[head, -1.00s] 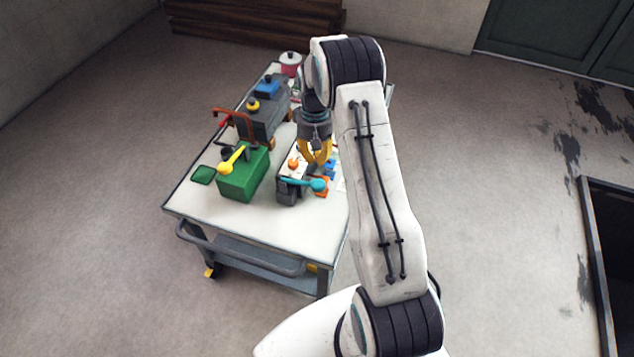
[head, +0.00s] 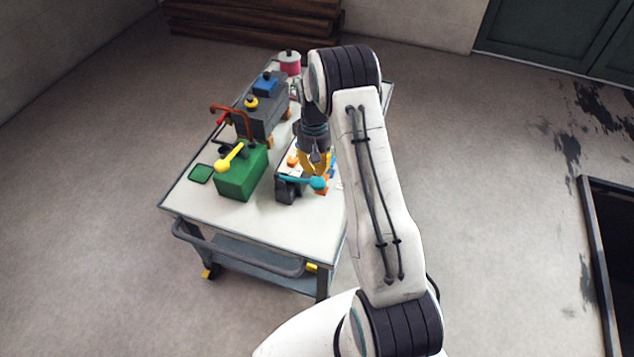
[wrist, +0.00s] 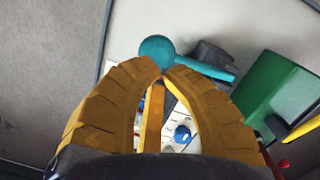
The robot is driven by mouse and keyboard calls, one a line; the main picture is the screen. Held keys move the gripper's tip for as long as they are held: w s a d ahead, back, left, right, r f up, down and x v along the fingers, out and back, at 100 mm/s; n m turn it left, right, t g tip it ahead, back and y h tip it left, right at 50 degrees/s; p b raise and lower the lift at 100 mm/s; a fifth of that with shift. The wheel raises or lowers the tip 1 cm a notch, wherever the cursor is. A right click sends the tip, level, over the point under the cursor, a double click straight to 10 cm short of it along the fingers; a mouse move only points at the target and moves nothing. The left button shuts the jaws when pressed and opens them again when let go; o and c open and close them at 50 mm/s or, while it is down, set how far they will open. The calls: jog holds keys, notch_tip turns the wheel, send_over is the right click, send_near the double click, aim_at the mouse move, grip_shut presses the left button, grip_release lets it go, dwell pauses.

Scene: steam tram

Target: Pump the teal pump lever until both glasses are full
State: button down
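The teal pump lever (head: 300,180) with its round knob sticks out to the right from a dark grey block (head: 287,192) on the cart. In the wrist view the lever's knob (wrist: 157,51) lies just beyond my fingertips, and its arm runs right. My gripper (head: 318,173) points down, with its yellow fingertips just above and behind the knob; I cannot tell whether they touch it. In the wrist view my gripper (wrist: 164,74) has its tips drawn together with nothing seen held. I cannot make out either glass or its level; my fingers hide part of that area.
A green box (head: 240,178) with a yellow-knobbed lever (head: 230,158) stands left of the teal lever. Behind it is a dark grey machine (head: 262,115) with a brown-red handle. The cart top (head: 255,222) is bare at the front. A dark-framed opening (head: 585,250) is at the right.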

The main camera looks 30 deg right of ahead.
aim_at(316, 178)
jog(key=shift+s+f+b, duration=0.1)
jog(key=shift+f+b, duration=0.25)
jog(key=shift+f, duration=0.6)
jog(key=shift+f+b, duration=1.7)
jog(key=shift+f, duration=0.55)
jog(key=shift+r, duration=0.1)
jog(key=w, duration=0.1)
jog(key=w+r, duration=0.1)
jog(key=w, duration=0.1)
jog(key=shift+d+p, duration=0.2)
jog(key=shift+p, duration=0.15)
notch_tip(316, 178, up, 12)
jog(key=w, duration=0.1)
jog(key=shift+d, duration=0.15)
